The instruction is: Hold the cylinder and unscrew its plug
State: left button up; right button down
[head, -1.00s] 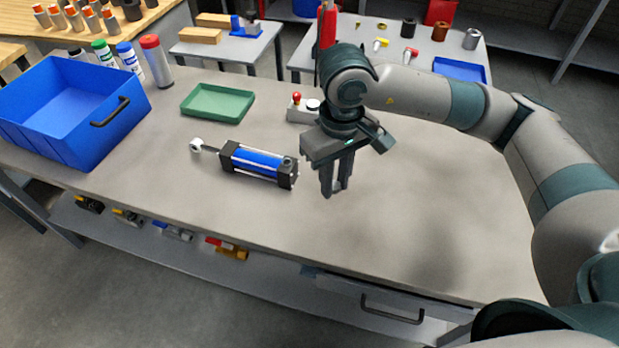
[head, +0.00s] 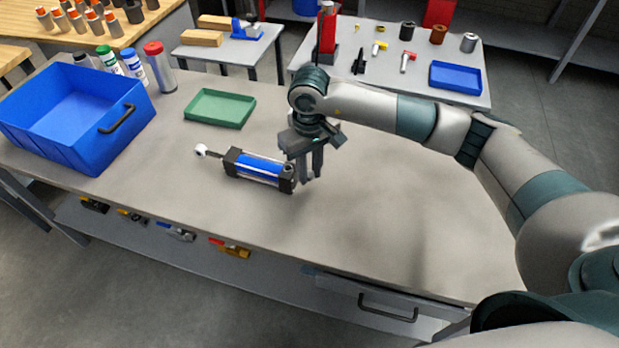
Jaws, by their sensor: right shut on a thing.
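The cylinder (head: 259,168) lies on its side on the grey workbench, with a blue barrel, black end caps and a silver rod with a white eye at its left end. My right gripper (head: 309,176) points down at the cylinder's right end cap, with its fingers close against that end. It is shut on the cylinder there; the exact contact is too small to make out. The plug cannot be told apart clearly at that dark end cap. My left gripper is not in view.
A blue bin (head: 60,140) stands at the bench's left, with several bottles behind it. A green tray (head: 219,109) lies behind the cylinder. The bench (head: 400,220) is clear to the right. A back table holds small parts and a blue tray (head: 456,77).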

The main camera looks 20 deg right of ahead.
aim_at(309, 174)
jog(key=shift+f+p, duration=0.4)
jog(key=shift+p, duration=0.05)
notch_tip(309, 174, down, 2)
jog(key=shift+p, duration=0.6)
jog(key=shift+f, duration=0.55)
jog(key=shift+f, duration=0.25)
jog(key=c, duration=1.8)
grip_release()
jog(key=shift+r, duration=0.15)
